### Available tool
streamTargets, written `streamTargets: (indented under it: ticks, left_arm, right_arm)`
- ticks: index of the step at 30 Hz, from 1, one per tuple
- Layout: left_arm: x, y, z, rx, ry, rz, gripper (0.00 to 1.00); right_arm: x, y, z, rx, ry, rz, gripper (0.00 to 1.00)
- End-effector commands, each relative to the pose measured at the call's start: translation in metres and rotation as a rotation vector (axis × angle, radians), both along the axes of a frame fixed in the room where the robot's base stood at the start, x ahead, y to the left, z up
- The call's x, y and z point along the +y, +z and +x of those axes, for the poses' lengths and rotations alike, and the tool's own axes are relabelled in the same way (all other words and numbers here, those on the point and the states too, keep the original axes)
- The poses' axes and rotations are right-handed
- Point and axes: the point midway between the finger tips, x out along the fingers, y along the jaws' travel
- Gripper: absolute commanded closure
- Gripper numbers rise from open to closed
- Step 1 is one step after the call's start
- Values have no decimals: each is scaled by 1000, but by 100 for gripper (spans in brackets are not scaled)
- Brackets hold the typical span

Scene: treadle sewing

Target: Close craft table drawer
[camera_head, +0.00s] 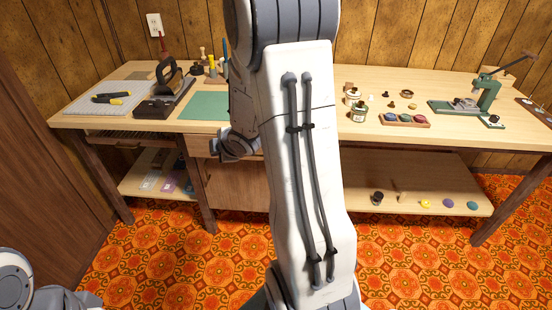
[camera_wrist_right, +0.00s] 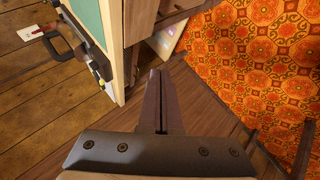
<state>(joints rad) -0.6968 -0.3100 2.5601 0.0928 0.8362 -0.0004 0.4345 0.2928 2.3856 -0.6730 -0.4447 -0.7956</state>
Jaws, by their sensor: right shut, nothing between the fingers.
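The craft table (camera_head: 408,135) is a long pale wooden bench along the wall. A shallow drawer (camera_head: 120,143) sits under its left end in the head view; how far it stands out is unclear. A second drawer front (camera_head: 200,146) shows under the green mat, partly covered by my right arm. My right gripper (camera_wrist_right: 160,100) has its dark fingers together and empty, beside the table's front edge in the right wrist view. My left gripper is out of view.
A lower shelf (camera_head: 420,190) carries small items. The patterned floor in front is clear.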

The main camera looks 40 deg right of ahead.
Motion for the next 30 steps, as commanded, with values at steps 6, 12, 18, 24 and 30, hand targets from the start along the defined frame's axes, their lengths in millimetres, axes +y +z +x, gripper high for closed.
streamTargets:
  ticks: [6, 12, 18, 24, 30]
  left_arm:
    - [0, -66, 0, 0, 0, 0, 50]
    - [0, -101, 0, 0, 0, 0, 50]
    - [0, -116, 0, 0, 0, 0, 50]
    - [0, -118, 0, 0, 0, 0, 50]
    - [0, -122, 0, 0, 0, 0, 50]
  right_arm:
    - [-122, -80, -33, -250, 113, -172, 100]
    - [-182, -110, -100, -495, 150, -317, 100]
    - [-202, -115, -148, -646, 138, -411, 100]
    - [-205, -112, -146, -681, 139, -433, 100]
    - [-206, -112, -107, -681, 143, -432, 100]
